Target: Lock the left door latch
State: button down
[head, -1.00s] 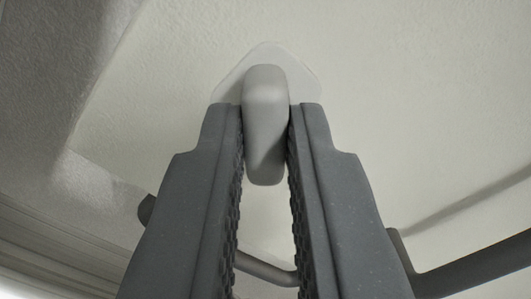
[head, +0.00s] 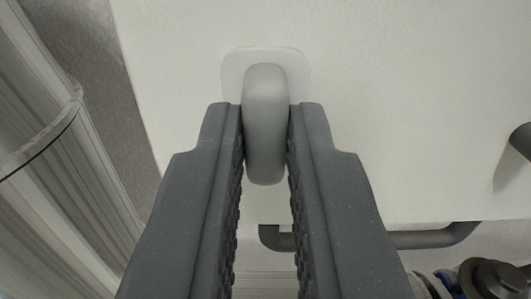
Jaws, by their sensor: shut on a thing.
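The door latch is a light grey rounded handle (head: 265,120) on a pale, rounded-square base plate (head: 236,68). The plate is fixed to a cream-white door panel (head: 400,120). My gripper (head: 265,122) is shut on the latch handle, with one dark grey finger against each side of it. The handle lies in line with the fingers, and the base plate looks square to it. The lower part of the panel is partly hidden behind the fingers.
A dark grey bar handle (head: 425,238) runs along the panel's lower edge. Another dark handle end (head: 522,140) sticks out at the right. Dark and blue fittings (head: 490,278) show at bottom right. Ribbed pale columns (head: 60,170) stand at the left.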

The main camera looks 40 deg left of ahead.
jog(key=shift+f+m, duration=0.15)
jog(key=shift+m, duration=0.15)
jog(key=c, duration=1.5)
grip_release()
jog(key=shift+o, duration=0.2)
jog(key=b+v, duration=0.2)
jog(key=v, duration=1.1)
jog(key=shift+s+d, duration=0.25)
jog(key=w+d+r+m+t+h+b, duration=0.1)
jog(key=w+d+r+m+h, duration=0.2)
jog(key=d, duration=0.5)
jog(key=w+d+r+m+t+h+b, duration=0.15)
jog(key=d+r+h, duration=0.3)
jog(key=d, duration=0.45)
jog(key=s+d+r+m+g+h+b, duration=0.1)
jog(key=s+d+r+m+h, duration=0.2)
jog(key=s+d+r, duration=0.2)
jog(key=d+r, duration=0.3)
jog(key=shift+s+r, duration=0.2)
